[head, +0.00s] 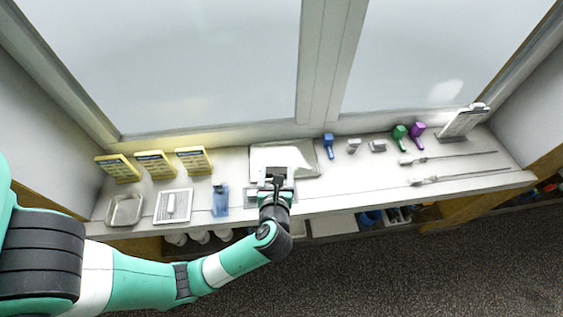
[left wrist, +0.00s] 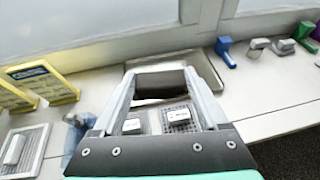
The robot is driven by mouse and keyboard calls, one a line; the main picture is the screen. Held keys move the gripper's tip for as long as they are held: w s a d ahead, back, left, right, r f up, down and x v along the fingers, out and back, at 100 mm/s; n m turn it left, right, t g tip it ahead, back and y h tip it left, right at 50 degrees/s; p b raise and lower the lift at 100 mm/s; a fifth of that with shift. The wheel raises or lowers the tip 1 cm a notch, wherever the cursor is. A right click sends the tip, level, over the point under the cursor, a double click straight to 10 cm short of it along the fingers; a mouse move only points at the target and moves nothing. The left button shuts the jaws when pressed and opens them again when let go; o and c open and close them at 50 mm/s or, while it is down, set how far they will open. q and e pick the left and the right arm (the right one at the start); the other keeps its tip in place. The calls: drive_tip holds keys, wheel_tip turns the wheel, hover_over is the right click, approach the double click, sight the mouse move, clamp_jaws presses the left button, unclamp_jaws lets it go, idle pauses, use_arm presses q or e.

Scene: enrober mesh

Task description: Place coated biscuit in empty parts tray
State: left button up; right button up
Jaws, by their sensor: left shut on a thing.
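My left gripper (head: 277,181) points down over the middle of the bench, at the front edge of a large shallow metal tray (head: 312,161). In the left wrist view, a dark brown slab, which looks like the coated biscuit (left wrist: 158,84), spans the gap between the fingers of my left gripper (left wrist: 160,78). The gripper is shut on it, and the large tray (left wrist: 212,74) lies beyond. A small metal tray (head: 124,210) stands empty at the far left. My right gripper is not in view.
A mesh panel with a white cylinder (head: 171,204) and a blue holder (head: 220,200) lie left of the gripper. Several yellow signs (head: 156,165) stand behind. Labelled white blocks (left wrist: 181,114) sit below the fingers. Blue, green and purple tools and long rods (head: 460,176) lie right.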

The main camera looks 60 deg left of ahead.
use_arm(q)
drive_tip(key=s+a+n+g+y, duration=0.1)
drive_tip(key=s+a+n+g, duration=0.15)
drive_tip(key=a, duration=0.35)
drive_tip(key=b, duration=0.7)
hover_over(275, 157)
drive_tip(key=shift+m+t, duration=0.45)
drive_tip(key=f, duration=0.6)
drive_tip(key=s+f, duration=0.1)
drive_tip(key=f, duration=0.2)
drive_tip(key=shift+d+f, duration=0.35)
drive_tip(key=shift+f, duration=0.05)
drive_tip(key=shift+w+a+f, duration=0.15)
drive_tip(key=shift+w+a, duration=0.1)
drive_tip(key=shift+w, duration=0.05)
drive_tip(key=shift+w+a+f+b, duration=0.15)
drive_tip(key=shift+f+b, duration=0.85)
drive_tip(key=shift+f, duration=0.85)
drive_tip(key=shift+f, duration=0.15)
drive_tip(key=o, duration=0.9)
